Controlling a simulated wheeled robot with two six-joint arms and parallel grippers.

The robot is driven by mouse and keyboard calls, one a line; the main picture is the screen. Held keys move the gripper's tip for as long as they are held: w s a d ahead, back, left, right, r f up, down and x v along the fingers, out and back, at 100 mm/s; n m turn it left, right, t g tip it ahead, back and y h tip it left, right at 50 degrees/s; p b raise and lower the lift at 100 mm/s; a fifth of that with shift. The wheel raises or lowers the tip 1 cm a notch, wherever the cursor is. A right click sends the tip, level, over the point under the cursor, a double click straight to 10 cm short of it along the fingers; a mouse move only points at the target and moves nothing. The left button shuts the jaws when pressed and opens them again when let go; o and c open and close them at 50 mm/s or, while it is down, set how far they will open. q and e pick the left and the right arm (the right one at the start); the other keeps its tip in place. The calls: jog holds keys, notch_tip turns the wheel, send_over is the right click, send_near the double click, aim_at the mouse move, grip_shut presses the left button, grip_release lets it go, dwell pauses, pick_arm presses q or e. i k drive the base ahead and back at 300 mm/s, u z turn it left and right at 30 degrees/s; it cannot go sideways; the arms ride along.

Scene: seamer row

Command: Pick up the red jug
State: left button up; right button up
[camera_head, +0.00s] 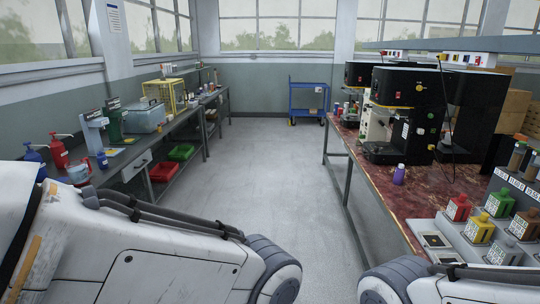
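Several red things could be the jug, and I cannot tell which is meant. A small red container (458,207) with a white label stands on the right bench, beside green, yellow and brown ones. A red pump bottle (60,154) stands on the left bench. Just in front of it is a small pale jug (77,172) with reddish parts. My white arm links fill the bottom left and bottom right. Neither gripper shows, and nothing held can be seen.
The left bench (130,150) carries pump bottles, a grey bin and a yellow cage; green and red trays lie below. The right bench (378,172) carries black machines (410,100) and a purple bottle (399,174). A blue cart (308,101) stands at the back. The floor between (265,165) is clear.

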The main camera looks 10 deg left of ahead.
aim_at(76, 170)
jog(key=u, duration=0.25)
jog(key=i, duration=1.9)
jog(key=u, duration=1.35)
jog(key=i, duration=1.65)
jog(key=u, duration=1.35)
jog(key=i, duration=0.8)
jog(key=u, duration=0.2)
